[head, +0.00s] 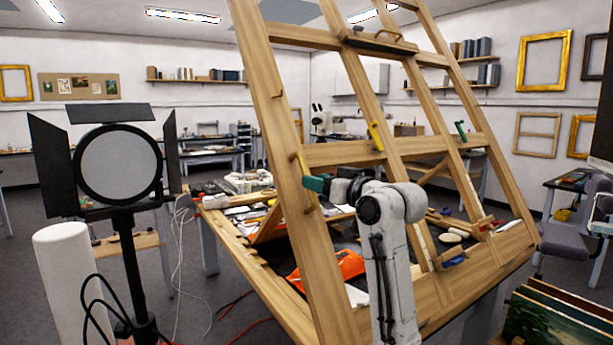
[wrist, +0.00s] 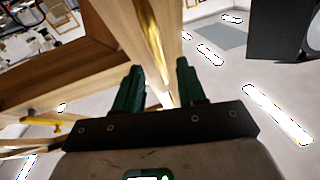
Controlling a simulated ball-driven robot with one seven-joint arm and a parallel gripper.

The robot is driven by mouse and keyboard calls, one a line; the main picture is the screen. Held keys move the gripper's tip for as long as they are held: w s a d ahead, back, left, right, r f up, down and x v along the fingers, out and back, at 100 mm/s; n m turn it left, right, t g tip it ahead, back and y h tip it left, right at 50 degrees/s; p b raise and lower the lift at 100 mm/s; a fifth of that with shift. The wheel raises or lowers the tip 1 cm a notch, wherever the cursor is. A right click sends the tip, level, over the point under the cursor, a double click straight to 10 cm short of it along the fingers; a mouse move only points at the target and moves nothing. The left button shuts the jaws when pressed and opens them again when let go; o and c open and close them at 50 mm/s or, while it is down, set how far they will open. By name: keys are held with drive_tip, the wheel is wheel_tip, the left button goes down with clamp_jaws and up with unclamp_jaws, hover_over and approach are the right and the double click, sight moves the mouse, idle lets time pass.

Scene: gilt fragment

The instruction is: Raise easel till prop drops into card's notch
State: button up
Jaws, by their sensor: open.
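The wooden easel frame (head: 281,135) stands raised at a slant above its table base (head: 238,246). A bow-shaped handle (head: 304,180) is fixed on its left stile. My gripper (head: 315,184) is at this handle, with green fingers. In the wrist view my gripper (wrist: 158,72) is open, and a yellowish handle (wrist: 152,38) and pale wood run between and beyond its fingers; contact cannot be told. A slanting wooden strut (head: 268,222), perhaps the prop, shows under the frame. Stepped notches (head: 253,254) line the base's left rail. Whether the strut's foot sits in one is unclear.
A studio lamp (head: 118,163) on a stand and a white cylinder (head: 72,280) are at left. An orange object (head: 342,266) and loose tools lie under the frame. Cables trail on the floor. A stool (head: 567,222) and painted panels (head: 555,315) are at right.

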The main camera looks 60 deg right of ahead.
drive_tip(key=shift+p+x, duration=0.4)
drive_tip(key=shift+x, duration=1.9)
clamp_jaws()
